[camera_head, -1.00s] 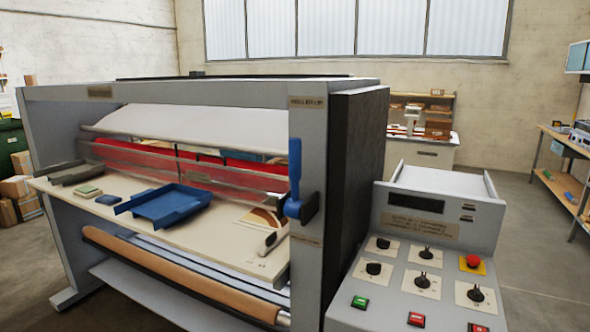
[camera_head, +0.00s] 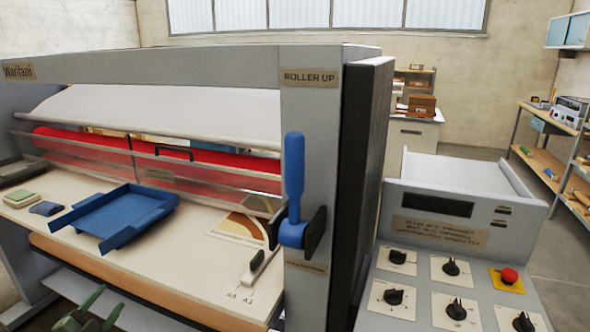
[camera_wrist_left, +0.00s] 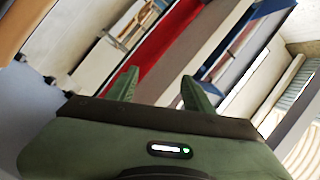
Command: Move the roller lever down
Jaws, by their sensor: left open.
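The roller lever (camera_head: 294,180) is a blue handle on the laminator's right end post. It stands upright, pointing up toward the "ROLLER UP" label (camera_head: 310,78), with its round hub in a dark bracket. My left gripper (camera_head: 98,304) is low at the bottom left of the head view, green, in front of the laminator and well away from the lever. In the left wrist view the left gripper (camera_wrist_left: 158,88) has its two fingers apart with nothing between them. The lever cannot be made out clearly in that view. My right gripper is not in view.
A blue tray (camera_head: 125,212) and small pads (camera_head: 45,208) lie on the laminator's feed table (camera_head: 190,245). A control panel (camera_head: 440,235) with knobs and a red emergency button (camera_head: 509,275) stands to the right. The space before the end post looks clear.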

